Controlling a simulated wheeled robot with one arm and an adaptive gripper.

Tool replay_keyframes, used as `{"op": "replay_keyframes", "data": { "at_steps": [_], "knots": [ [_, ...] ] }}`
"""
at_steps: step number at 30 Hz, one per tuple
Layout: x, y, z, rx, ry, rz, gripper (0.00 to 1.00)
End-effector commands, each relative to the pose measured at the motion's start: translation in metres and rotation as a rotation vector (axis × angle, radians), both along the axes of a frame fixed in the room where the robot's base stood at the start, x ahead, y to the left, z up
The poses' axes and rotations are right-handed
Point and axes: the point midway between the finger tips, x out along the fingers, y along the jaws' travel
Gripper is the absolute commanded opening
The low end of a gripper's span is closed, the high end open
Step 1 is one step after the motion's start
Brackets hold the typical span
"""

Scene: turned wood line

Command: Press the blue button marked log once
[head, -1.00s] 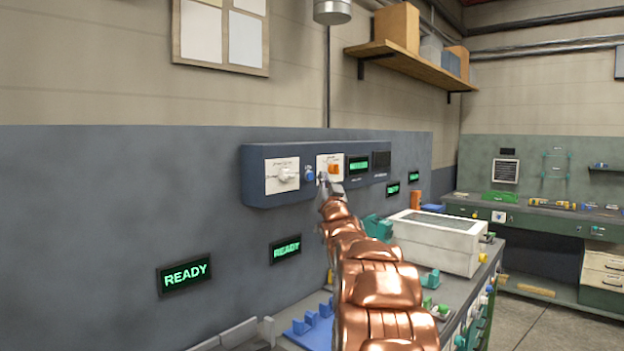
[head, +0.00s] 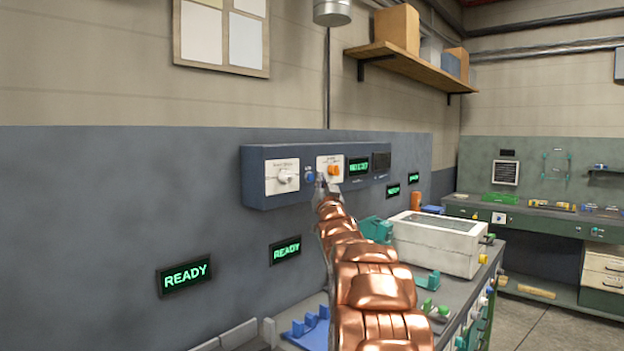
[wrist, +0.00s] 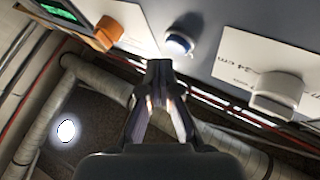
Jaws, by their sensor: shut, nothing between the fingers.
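The blue button (head: 310,176) is on the front of the blue-grey wall panel (head: 262,192), between a white dial plate on its left and a plate with an orange knob on its right. In the wrist view the blue button (wrist: 178,45) has a pale ring and sits just beyond the fingertips. My gripper (head: 321,183) is shut and empty, its tips just right of and slightly below the button in the head view. In the wrist view my gripper (wrist: 160,68) points at the panel a little below and left of the button. A small gap seems to separate them.
The orange knob (head: 334,170) is close to the right of my gripper, and the white dial (head: 286,176) is to the left. A display (head: 359,166) is further right. A bench with a white box (head: 436,243) stands below right. The wall left of the panel is clear.

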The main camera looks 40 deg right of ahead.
Motion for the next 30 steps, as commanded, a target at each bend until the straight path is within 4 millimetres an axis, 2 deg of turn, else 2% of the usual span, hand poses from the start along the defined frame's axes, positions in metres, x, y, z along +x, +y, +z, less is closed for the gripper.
{"op": "replay_keyframes", "data": {
  "at_steps": [19, 30],
  "knots": [
    [0.0004, 0.0002, -0.0001, 0.0, 0.0, 0.0, 0.0],
    [0.0088, 0.0011, -0.0006, 0.001, 0.0, 0.001, 0.0]
  ]
}}
